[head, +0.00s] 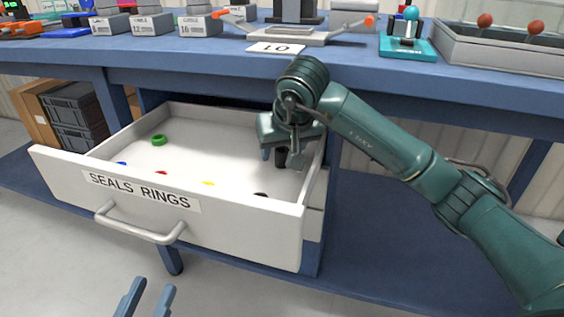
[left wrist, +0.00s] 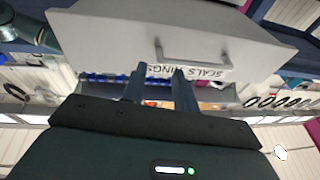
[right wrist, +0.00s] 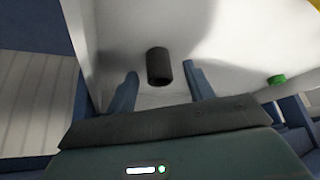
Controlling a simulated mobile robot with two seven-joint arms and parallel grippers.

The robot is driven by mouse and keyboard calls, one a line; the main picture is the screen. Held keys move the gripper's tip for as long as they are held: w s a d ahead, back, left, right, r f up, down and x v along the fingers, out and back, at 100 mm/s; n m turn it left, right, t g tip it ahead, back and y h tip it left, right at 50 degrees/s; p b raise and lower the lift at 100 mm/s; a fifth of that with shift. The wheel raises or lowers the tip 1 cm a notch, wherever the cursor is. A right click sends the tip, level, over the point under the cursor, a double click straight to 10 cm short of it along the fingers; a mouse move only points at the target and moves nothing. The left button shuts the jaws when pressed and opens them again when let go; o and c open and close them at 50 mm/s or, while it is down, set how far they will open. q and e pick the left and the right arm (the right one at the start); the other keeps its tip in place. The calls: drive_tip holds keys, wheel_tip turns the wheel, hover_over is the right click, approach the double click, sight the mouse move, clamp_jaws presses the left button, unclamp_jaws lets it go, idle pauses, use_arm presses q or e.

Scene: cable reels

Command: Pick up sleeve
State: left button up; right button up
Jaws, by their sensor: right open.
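The sleeve, a short dark cylinder (head: 281,158), stands inside the open drawer (head: 75,166), near its right back corner. In the right wrist view the sleeve (right wrist: 159,66) shows between and beyond the fingertips of my right gripper (right wrist: 158,78). That gripper is open, pointing down into the drawer, with a visible gap on each side of the sleeve; the head view partly hides its fingers. My left gripper (head: 148,293) is open and empty, low in front of the drawer. In the left wrist view its fingers (left wrist: 158,70) point toward the drawer front.
The drawer, labelled SEALS RINGS, also holds a green ring (head: 159,140) and several small coloured rings along its front. Its walls stand close around my right gripper. The blue workbench (head: 190,52) overhangs the drawer's back. Dark crates (head: 75,115) stand at left.

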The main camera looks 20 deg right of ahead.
drive_tip(key=shift+w+f, duration=0.2)
drive_tip(key=shift+f, duration=0.3)
drive_tip(key=shift+w, duration=0.1)
use_arm(q)
drive_tip(key=shift+w+r, duration=0.1)
drive_tip(key=shift+r, duration=0.25)
use_arm(e)
drive_tip(key=c, duration=1)
